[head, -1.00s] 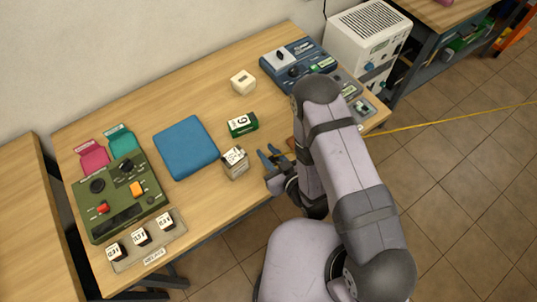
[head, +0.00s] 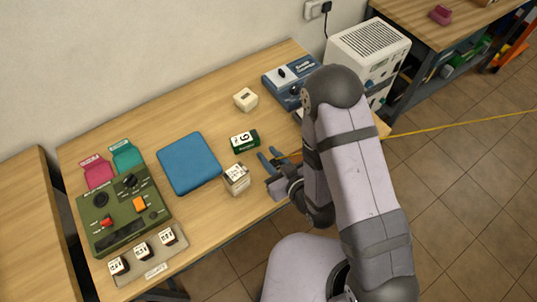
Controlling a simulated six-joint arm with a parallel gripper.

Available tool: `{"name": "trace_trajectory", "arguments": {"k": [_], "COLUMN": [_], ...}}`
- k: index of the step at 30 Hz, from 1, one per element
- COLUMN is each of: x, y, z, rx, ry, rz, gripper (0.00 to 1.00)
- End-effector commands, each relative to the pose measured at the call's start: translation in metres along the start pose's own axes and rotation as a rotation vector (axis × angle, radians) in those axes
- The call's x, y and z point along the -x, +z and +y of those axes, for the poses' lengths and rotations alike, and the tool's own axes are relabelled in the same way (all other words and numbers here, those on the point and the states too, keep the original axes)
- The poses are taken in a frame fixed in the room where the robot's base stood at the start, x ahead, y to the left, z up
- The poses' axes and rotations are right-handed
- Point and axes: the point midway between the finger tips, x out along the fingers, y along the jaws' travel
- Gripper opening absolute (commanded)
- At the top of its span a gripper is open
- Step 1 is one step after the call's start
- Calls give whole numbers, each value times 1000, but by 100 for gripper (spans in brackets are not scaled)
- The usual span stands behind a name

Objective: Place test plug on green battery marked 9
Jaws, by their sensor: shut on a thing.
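The green battery (head: 244,142) lies on the wooden bench, with a white label whose digit reads like a 6 or a 9 from here. My gripper (head: 272,160), with blue fingers, is just to the right and slightly nearer than the green battery, apart from it in the picture. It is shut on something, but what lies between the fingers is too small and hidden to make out. I cannot identify the test plug for certain.
A pale labelled block (head: 236,179) stands left of my gripper, and a cream cube (head: 245,99) stands behind the battery. A blue pad (head: 188,163), a green tester (head: 125,212) and a tray of small cubes (head: 180,252) are left. A blue device (head: 290,82) is behind.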

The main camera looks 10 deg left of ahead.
Motion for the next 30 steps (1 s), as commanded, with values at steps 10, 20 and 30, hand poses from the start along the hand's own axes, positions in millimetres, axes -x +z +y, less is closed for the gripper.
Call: {"name": "trace_trajectory", "arguments": {"k": [10,20,30], "x": [-15,-38,-89], "y": [-4,-61,-160], "z": [-10,-21,-32], "rx": [14,32,53], "ry": [-30,-68,-118], "rz": [10,14,14], "gripper": [1,1,1]}}
